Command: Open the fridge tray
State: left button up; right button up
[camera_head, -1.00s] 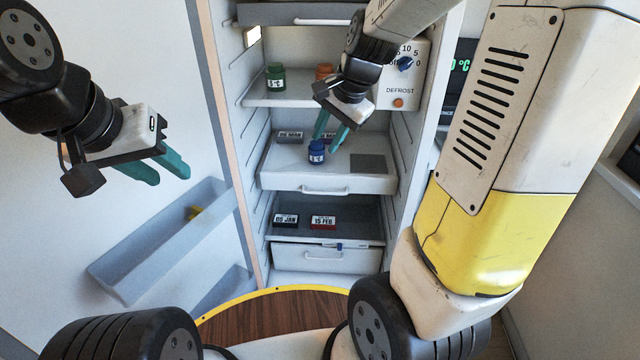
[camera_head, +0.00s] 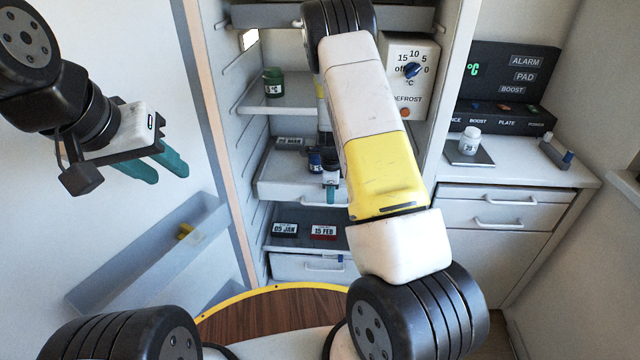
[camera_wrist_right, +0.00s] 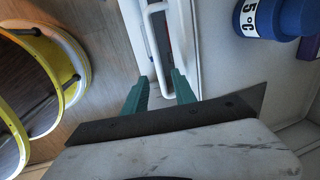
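The white fridge tray (camera_head: 275,188) is the middle pull-out shelf, with a handle (camera_head: 310,201) on its front edge, partly hidden by my right arm. A blue jar (camera_head: 315,162) stands on it; its "5°C" label shows in the right wrist view (camera_wrist_right: 250,18). My right gripper (camera_head: 331,194) is in front of the tray at its handle. In the right wrist view its green fingers (camera_wrist_right: 160,85) are apart, with the white handle bar (camera_wrist_right: 155,40) between them. My left gripper (camera_head: 167,172) is open and empty, in front of the fridge door at left.
A green jar (camera_head: 273,82) stands on the shelf above. Below is a compartment with date-labelled blocks (camera_head: 323,232) and a lower drawer (camera_head: 290,266). The open fridge door with its bin (camera_head: 150,250) is at left. A counter (camera_head: 540,174) with drawers stands at right.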

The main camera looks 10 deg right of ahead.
jog(key=shift+w+d+f, duration=0.1)
jog(key=shift+w+f, duration=0.1)
jog(key=shift+f, duration=0.8)
jog(key=shift+w+f, duration=0.2)
jog(key=shift+f, duration=0.8)
grip_shut()
